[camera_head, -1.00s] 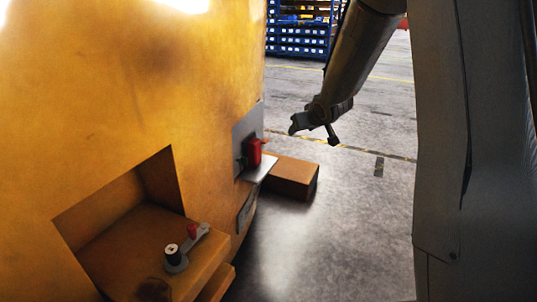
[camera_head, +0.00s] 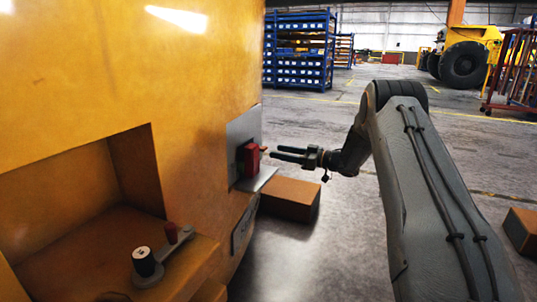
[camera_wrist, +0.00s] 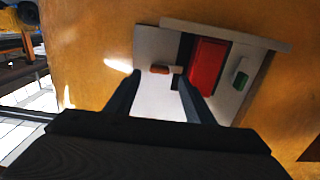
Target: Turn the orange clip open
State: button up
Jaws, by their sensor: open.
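The orange clip (camera_wrist: 160,69) is a small orange piece on a grey plate (camera_wrist: 153,45) on the yellow casting. In the wrist view it lies between my two fingertips in the picture. It also shows as a tiny orange spot (camera_head: 264,148) beside the red block in the head view. My gripper (camera_head: 277,154) is open and points left at the plate. In the wrist view my gripper (camera_wrist: 160,77) shows both fingers apart with nothing held. Whether the fingertips touch anything cannot be told.
A red block (camera_wrist: 207,65) stands on the plate right of the clip, with a green piece (camera_wrist: 240,80) beyond it. The yellow casting (camera_head: 130,70) fills the left. A brown box (camera_head: 289,200) sits on the floor beneath my gripper.

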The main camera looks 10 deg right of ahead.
aim_at(266, 149)
jog(key=b+x, duration=0.1)
jog(key=x, duration=0.4)
jog(key=shift+w+a, duration=0.25)
jog(key=shift+c, duration=0.3)
jog(key=c, duration=1)
